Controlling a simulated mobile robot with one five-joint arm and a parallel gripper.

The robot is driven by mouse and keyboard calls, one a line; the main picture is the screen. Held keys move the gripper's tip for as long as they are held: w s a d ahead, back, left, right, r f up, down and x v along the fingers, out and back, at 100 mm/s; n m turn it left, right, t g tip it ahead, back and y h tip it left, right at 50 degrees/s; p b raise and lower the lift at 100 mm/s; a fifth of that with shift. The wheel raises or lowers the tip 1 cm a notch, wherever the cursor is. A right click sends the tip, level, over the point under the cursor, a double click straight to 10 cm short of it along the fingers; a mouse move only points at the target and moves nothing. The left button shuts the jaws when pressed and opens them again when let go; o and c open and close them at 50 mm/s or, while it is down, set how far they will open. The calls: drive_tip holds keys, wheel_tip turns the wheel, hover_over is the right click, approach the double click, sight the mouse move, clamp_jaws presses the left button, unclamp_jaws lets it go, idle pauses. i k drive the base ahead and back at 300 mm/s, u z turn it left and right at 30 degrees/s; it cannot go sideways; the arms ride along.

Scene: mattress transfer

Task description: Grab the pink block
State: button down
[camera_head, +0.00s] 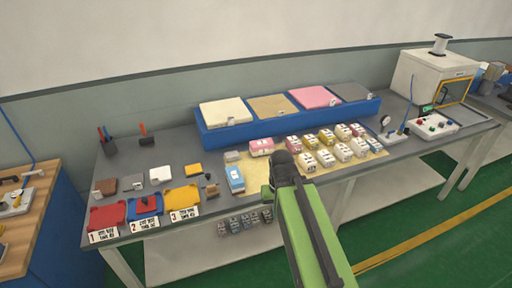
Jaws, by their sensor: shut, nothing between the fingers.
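A pink block (261,146) with a pale label lies on the light yellow mat (243,162) on the grey table, left of the rows of small blocks. My gripper (283,163) is at the dark end of my green arm, in front and slightly right of the pink block. It is shut and empty, with a visible gap in the picture between it and the block. The fingertips are mostly hidden by my arm. A larger pink slab (315,97) lies in the blue rack at the back.
A light blue block (235,179) stands left of my gripper. Several small cream, yellow and pink blocks (326,158) stand close on the right. The long blue rack (290,123) runs behind. Red, blue and yellow trays (183,197) sit front left.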

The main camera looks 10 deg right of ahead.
sight(261, 148)
drive_tip(key=i, duration=0.85)
drive_tip(key=z, duration=5.55)
drive_tip(key=i, duration=0.15)
drive_tip(key=z, duration=3.4)
drive_tip(key=k, duration=1.15)
drive_tip(key=z, duration=1.25)
drive_tip(key=i, duration=0.6)
drive_tip(key=u, duration=0.25)
